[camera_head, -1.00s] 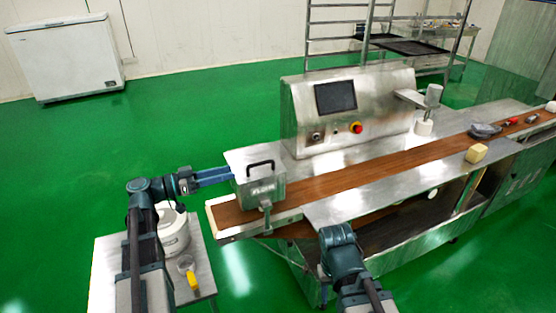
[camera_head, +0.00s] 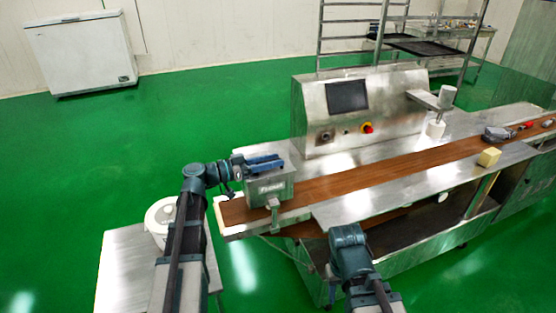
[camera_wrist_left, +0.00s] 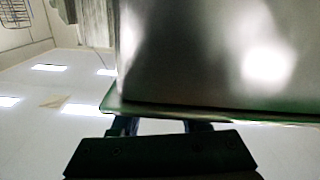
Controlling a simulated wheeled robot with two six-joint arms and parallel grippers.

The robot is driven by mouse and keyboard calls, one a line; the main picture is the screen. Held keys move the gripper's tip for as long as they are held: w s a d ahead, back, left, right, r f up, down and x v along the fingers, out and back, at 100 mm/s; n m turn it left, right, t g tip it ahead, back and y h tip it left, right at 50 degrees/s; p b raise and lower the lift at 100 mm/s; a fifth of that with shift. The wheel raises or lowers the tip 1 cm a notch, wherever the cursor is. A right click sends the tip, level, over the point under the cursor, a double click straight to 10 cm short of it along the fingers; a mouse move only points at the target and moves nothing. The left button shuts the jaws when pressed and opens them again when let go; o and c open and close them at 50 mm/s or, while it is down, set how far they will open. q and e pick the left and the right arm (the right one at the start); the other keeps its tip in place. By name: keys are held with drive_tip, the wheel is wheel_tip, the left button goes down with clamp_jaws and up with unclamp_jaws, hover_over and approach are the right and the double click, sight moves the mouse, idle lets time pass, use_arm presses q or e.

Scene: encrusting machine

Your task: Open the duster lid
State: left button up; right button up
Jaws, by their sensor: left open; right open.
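The duster is a silver metal box (camera_head: 272,188) at the left end of the encrusting machine. My left gripper (camera_head: 266,162) is open, with its blue fingers across the box's top. They hide the lid's black handle in the head view. In the left wrist view, a large shiny metal surface (camera_wrist_left: 215,55) fills the upper part, its lower edge right by the fingers (camera_wrist_left: 160,126). I cannot tell whether the lid is raised. My right gripper (camera_head: 332,290) is mostly hidden below its wrist, low in front of the machine, away from the duster.
The machine's control housing (camera_head: 355,105) stands behind. A side table (camera_head: 118,262) with a white pot (camera_head: 158,216) is behind my left arm.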

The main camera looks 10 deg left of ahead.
use_arm(q)
drive_tip(key=shift+x, duration=1.1)
clamp_jaws()
idle(0.7)
